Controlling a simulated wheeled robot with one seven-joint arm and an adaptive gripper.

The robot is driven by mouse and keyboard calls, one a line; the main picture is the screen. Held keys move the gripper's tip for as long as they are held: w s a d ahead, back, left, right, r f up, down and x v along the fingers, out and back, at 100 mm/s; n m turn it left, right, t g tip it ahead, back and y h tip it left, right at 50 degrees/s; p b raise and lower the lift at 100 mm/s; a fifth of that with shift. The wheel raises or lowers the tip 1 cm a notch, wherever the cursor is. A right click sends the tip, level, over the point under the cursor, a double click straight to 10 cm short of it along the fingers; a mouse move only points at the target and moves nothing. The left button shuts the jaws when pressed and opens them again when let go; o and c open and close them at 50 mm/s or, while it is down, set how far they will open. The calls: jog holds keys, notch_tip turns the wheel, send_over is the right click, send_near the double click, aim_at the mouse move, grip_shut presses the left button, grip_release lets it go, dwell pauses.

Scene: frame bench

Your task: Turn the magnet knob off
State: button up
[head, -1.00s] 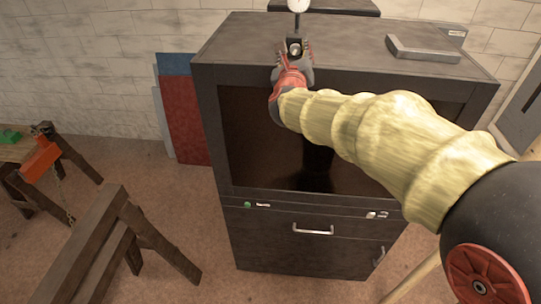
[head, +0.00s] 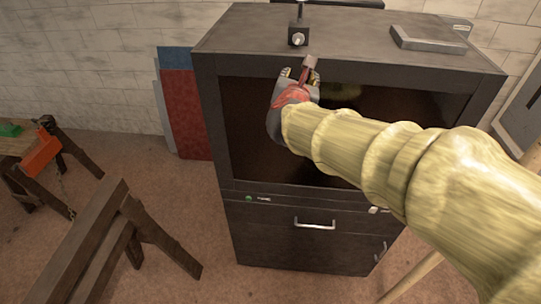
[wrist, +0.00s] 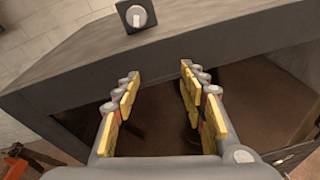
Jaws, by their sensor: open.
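The magnet knob (head: 298,39) is a light round knob on the front of a small dark block on top of the dark cabinet (head: 250,40), with a thin post rising behind it. In the wrist view the knob (wrist: 136,16) shows near the top edge, left of centre, with a pale upright bar across its face. My gripper (head: 299,70) is open and empty, in front of the cabinet's top front edge and below the knob. In the wrist view its yellow-padded fingers (wrist: 160,73) stand wide apart, with the knob beyond them and apart from them.
A grey metal piece (head: 430,38) lies on the cabinet top at right. Below the top is a dark open-looking recess (head: 250,130), then a drawer handle (head: 315,224). Wooden trestles (head: 95,235) stand at left. The cabinet top around the knob is clear.

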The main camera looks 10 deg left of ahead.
jog(key=s+a+f+m+g+y, duration=0.2)
jog(key=s+a+f+m+g, duration=0.1)
jog(key=s+f+m, duration=0.3)
jog(key=s+a+f+m+g+y, duration=0.2)
jog(key=s+a+f+m+g, duration=0.1)
jog(key=s+f+m, duration=0.4)
jog(key=shift+s+f+m+g+b, duration=0.25)
jog(key=shift+f+m+g, duration=0.35)
jog(key=shift+f+m, duration=1.8)
jog(key=shift+w+r+m, duration=0.1)
jog(key=shift+r+m, duration=0.8)
jog(key=shift+r, duration=0.05)
